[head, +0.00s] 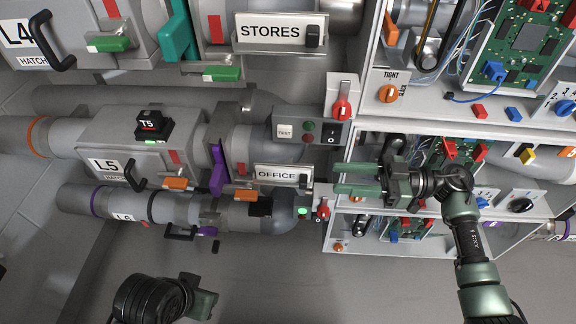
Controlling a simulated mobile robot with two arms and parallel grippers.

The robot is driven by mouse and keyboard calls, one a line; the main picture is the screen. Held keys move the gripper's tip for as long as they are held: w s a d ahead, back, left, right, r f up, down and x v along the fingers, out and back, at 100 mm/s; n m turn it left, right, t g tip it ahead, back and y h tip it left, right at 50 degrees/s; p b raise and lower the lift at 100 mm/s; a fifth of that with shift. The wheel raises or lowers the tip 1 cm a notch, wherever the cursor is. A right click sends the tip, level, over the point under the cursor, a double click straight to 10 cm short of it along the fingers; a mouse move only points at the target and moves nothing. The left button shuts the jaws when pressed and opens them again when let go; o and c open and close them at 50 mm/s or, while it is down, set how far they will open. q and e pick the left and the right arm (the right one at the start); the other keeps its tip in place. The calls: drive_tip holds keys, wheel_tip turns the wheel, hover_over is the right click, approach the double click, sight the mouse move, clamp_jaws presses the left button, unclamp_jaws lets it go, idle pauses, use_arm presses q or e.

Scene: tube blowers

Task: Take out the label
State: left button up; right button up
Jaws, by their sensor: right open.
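An OFFICE label (276,175) sits in a metal holder with a dark clip at its right end, on the lower grey tube unit. A STORES label (270,32) sits in a similar holder higher up. My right gripper (338,179) is open, its two green fingers pointing left toward the OFFICE label, with a gap between them and the clip. Nothing shows between the fingers. My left gripper (204,300) is low in the view, below the tubes; its fingers cannot be made out clearly.
A white shelf unit (440,127) with circuit boards, knobs and coloured plugs stands behind and around my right gripper. Hatches L5 (104,164) and L4 (20,33) are at left. The lower middle is clear.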

drive_tip(key=b, duration=0.1)
approach(282, 180)
drive_tip(key=a+r, duration=0.1)
drive_tip(key=s+a+r, duration=0.1)
drive_tip(key=a+r, duration=0.1)
clamp_jaws()
